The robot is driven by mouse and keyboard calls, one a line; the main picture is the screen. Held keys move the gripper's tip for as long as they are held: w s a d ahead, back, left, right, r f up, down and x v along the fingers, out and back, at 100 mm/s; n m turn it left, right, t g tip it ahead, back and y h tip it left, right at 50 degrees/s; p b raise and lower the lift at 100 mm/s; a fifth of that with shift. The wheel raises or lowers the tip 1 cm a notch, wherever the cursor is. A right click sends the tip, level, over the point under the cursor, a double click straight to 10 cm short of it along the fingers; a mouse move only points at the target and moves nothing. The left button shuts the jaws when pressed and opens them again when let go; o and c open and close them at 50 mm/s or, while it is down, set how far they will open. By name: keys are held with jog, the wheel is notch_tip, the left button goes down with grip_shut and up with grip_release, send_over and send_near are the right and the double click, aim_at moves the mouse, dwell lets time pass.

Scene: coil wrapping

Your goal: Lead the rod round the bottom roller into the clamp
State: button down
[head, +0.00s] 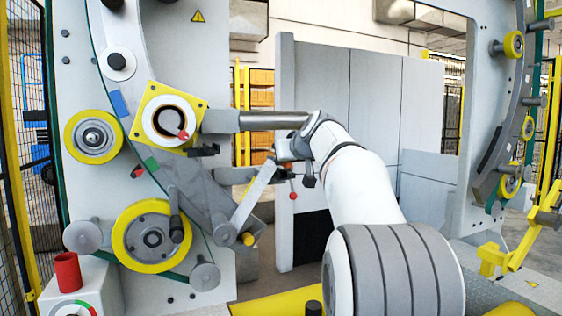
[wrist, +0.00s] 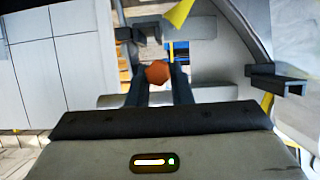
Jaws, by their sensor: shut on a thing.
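The bottom roller (head: 125,238) is the large yellow-rimmed wheel with a grey hub, low on the machine at the left of the head view. My gripper (head: 286,156) is to the right of the ring and above the roller, apart from it. In the wrist view my gripper (wrist: 158,88) has its two dark fingers closed on an orange six-sided end (wrist: 158,73), which I take as the rod's end. The rest of the rod cannot be made out. A grey link (head: 254,193) slants down from near my gripper to a round grey end. I cannot tell which part is the clamp.
A thick grey shaft (head: 270,120) runs just above my gripper. A dark bracket (head: 203,151) sticks out from the ring side. A smaller yellow roller (head: 73,150) is at the upper left. Grey cabinets (head: 375,100) stand behind. A red cup (head: 67,270) stands at the lower left.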

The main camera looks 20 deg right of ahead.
jog(key=shift+d, duration=0.7)
jog(key=shift+f, duration=0.1)
jog(key=shift+f+b, duration=1.9)
jog(key=shift+b, duration=0.05)
jog(key=c, duration=1.2)
grip_release()
